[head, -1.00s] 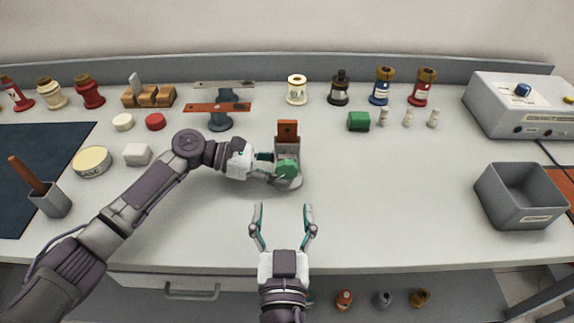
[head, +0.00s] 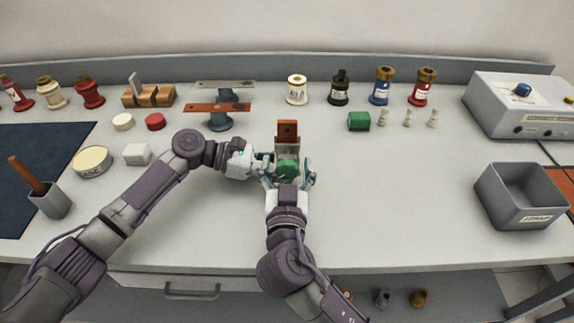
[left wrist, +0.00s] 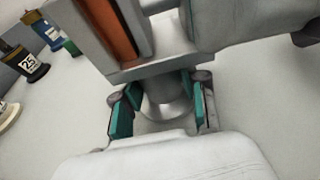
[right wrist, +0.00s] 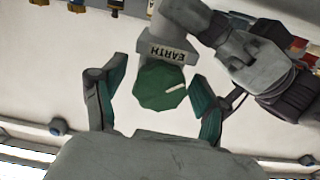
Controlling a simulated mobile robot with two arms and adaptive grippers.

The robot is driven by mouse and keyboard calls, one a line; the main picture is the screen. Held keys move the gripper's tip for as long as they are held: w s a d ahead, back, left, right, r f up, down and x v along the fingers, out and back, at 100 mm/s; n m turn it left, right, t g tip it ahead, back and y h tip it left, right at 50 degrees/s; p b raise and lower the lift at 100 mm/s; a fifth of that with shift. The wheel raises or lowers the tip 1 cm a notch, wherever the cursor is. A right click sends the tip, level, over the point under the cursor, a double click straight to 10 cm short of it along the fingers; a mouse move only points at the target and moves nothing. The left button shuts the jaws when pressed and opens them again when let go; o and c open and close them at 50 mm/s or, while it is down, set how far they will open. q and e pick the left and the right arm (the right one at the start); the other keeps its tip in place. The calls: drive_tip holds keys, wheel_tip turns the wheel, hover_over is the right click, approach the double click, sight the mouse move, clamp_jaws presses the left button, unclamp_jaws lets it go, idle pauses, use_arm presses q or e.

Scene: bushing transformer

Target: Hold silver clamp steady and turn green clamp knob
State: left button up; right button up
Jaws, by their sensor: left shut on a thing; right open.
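The silver clamp (head: 287,148) stands upright mid-table with a copper-coloured bar (head: 288,130) in its top. It also shows close up in the left wrist view (left wrist: 162,88). My left gripper (head: 268,176) is shut on the clamp's narrow stem from the left; its teal pads sit on both sides of it (left wrist: 160,100). The green knob (head: 287,170) is on the clamp's front, with a white mark, below an "EARTH" label in the right wrist view (right wrist: 162,87). My right gripper (right wrist: 155,95) is open, with one finger on either side of the knob and visible gaps.
A green block (head: 358,121) and small pale pieces lie to the right. A grey bin (head: 518,198) and a control box (head: 525,105) stand far right. Bushings line the back.

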drive_tip(key=shift+c, duration=0.3)
drive_tip(key=c, duration=1.1)
drive_tip(key=shift+n, duration=0.8)
drive_tip(key=o, duration=1.2)
drive_tip(key=shift+c, duration=0.2)
drive_tip(key=shift+s, duration=0.1)
drive_tip(key=s, duration=1.2)
drive_tip(key=shift+w+a, duration=0.1)
